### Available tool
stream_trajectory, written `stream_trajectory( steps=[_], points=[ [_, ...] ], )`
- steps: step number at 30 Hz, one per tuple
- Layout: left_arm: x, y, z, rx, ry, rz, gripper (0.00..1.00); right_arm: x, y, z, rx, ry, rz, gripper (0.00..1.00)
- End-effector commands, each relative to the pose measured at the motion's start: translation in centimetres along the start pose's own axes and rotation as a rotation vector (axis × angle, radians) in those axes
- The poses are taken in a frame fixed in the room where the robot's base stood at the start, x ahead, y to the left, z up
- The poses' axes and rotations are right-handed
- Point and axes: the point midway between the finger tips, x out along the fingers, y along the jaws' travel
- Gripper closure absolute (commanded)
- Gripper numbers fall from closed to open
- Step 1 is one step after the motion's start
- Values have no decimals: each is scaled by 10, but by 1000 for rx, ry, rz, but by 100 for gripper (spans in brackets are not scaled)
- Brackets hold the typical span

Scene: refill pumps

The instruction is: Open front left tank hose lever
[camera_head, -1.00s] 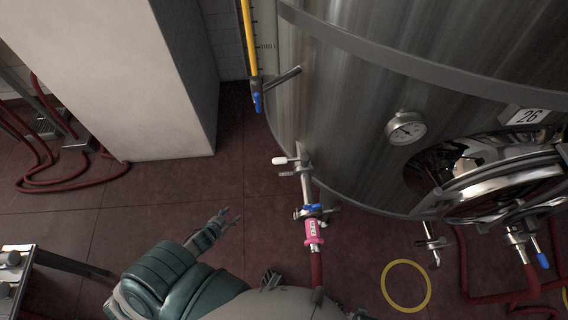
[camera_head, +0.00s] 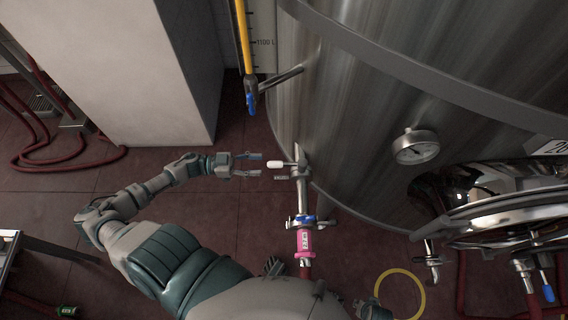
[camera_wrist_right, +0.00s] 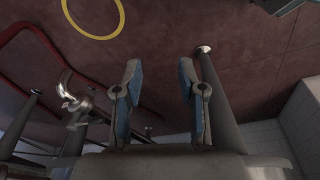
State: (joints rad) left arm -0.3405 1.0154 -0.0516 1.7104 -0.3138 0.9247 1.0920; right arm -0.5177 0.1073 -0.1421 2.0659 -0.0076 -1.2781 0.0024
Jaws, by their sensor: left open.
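The steel tank (camera_head: 345,120) fills the upper right of the head view. A valve with a white-tipped lever (camera_head: 276,164) sticks out from its lower left side. Below it are a blue-handled clamp (camera_head: 302,219) and a pink hose coupling (camera_head: 304,243) with a red hose. My left gripper (camera_head: 257,164) is open and empty, just left of the white lever tip, its fingers pointing at it; I cannot tell whether they touch. My right gripper (camera_wrist_right: 158,75) shows in the right wrist view, its fingers apart with nothing between them.
A pressure gauge (camera_head: 415,147) and a round hatch (camera_head: 500,205) are on the tank at right. A white pillar (camera_head: 150,75) stands at left. Red hoses (camera_head: 60,155) lie on the floor. A yellow ring (camera_head: 400,291) marks the floor.

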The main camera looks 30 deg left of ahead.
Motion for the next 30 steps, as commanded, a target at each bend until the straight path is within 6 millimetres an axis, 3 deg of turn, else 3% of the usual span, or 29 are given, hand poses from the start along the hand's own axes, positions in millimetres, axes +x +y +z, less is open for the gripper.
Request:
stream_trajectory(
  steps=[6, 12, 25, 30],
  points=[
    [54, 1, -1, 4, 1, 1, 50, -14, 3, -2, 2, 5, -2, 60],
    [87, 3, -3, 7, -4, -1, 50, -21, 6, -3, 3, 7, -6, 60],
    [92, 0, 0, 1, 0, -2, 50, -25, 3, -5, 3, 8, 1, 60],
    [93, 1, -1, 2, -2, -2, 93, -25, 2, -5, 5, 9, -2, 60]
  ],
)
